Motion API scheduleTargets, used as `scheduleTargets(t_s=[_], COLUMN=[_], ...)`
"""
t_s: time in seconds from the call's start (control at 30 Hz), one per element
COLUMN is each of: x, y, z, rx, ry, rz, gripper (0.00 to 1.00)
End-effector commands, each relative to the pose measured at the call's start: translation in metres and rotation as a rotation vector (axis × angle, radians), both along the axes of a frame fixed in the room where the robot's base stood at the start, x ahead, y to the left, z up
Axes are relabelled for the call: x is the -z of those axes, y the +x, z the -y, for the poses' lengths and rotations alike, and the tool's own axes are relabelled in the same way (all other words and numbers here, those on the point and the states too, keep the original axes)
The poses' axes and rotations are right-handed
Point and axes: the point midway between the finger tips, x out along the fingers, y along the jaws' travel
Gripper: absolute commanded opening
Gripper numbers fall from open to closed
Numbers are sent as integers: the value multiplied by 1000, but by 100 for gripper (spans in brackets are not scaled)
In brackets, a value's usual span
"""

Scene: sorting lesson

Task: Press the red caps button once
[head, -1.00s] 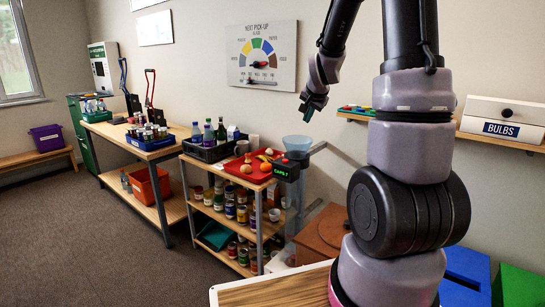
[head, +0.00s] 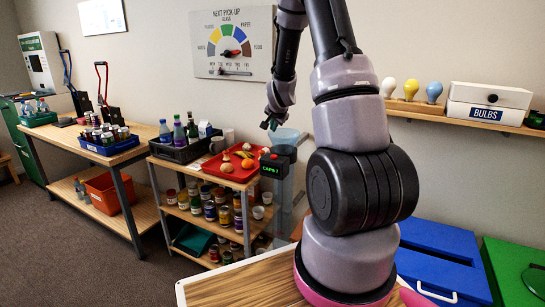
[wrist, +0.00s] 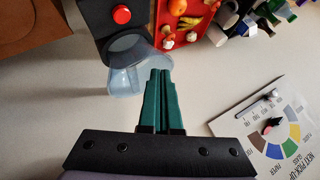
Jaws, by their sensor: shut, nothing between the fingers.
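The red button (wrist: 122,14) sits on a black box (wrist: 98,18) at the top of the wrist view. In the head view the black counter box (head: 274,166) shows a green "CAPS 7" readout beside the red tray. My gripper (head: 270,125) is above the box in the head view, apart from it. In the wrist view its green fingers (wrist: 160,72) are together and empty, with their tips below and to the right of the button. A clear funnel-like container (wrist: 125,68) lies between the fingers and the box in that view.
The red tray (head: 207,169) with fruit and vegetables is left of the box, and a dark crate of bottles (head: 178,154) is further left. A shelf (head: 420,108) with bulbs is on the right wall. A dial board (head: 233,43) hangs behind.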

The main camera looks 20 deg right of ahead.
Motion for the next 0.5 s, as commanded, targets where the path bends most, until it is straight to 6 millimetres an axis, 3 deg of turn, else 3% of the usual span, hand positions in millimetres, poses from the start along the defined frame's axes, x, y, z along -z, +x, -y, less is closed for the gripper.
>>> scheduleTargets(t_s=[0.17, 0.5], x=[9, 55], y=[0, -1], z=[0, 0], rx=[1, 0], ry=[0, 0], rz=[-2, -5], gripper=[0, 0])
